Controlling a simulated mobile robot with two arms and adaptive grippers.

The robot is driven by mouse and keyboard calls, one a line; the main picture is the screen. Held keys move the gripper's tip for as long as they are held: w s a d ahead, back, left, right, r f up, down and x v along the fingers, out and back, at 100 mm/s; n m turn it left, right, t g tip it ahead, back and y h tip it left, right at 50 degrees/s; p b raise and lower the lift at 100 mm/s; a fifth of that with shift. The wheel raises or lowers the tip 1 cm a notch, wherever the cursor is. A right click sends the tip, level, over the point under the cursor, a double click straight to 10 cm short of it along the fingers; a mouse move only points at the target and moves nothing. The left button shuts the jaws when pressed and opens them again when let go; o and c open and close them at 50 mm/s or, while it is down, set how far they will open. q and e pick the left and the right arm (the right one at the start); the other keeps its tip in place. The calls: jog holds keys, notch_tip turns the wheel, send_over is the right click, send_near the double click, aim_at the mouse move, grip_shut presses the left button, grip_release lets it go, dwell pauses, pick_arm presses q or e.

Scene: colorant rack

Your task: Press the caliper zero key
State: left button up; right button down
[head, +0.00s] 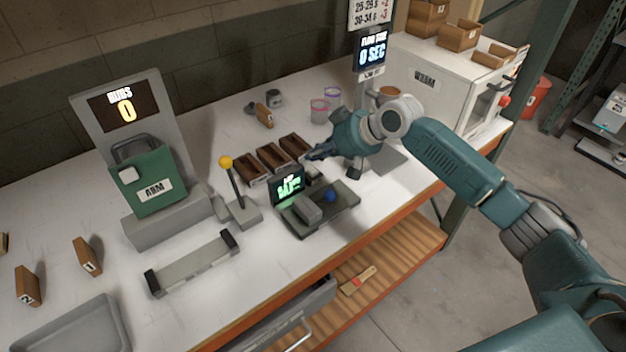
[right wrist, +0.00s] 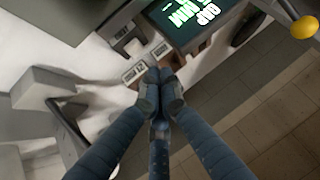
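The caliper station sits near the front edge of the bench, with a dark screen with green text (head: 288,185), a grey block (head: 306,210) and a blue knob (head: 330,196) on a dark tray. The screen shows at the top of the right wrist view (right wrist: 188,18). Below it are two small labelled plates, one left (right wrist: 134,71) and one right (right wrist: 161,49); I cannot read them surely. A pale raised key (right wrist: 134,47) stands by them. My right gripper (head: 318,154) is shut and empty, its tips together (right wrist: 159,76) close to the plates; contact cannot be told. My left gripper is out of view.
Brown bins (head: 272,159) stand behind the caliper. A white oven-like box (head: 430,85) stands at the back right.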

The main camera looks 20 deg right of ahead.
aim_at(315, 172)
jog(key=shift+f, duration=0.95)
dwell(0.6)
jog(key=shift+f, duration=0.1)
jog(key=shift+f, duration=0.35)
jog(key=shift+s+f, duration=0.1)
jog(key=shift+f, duration=0.45)
dwell(0.8)
jog(key=shift+r, duration=0.15)
jog(key=shift+r+p, duration=0.7)
jog(key=shift+r, duration=0.1)
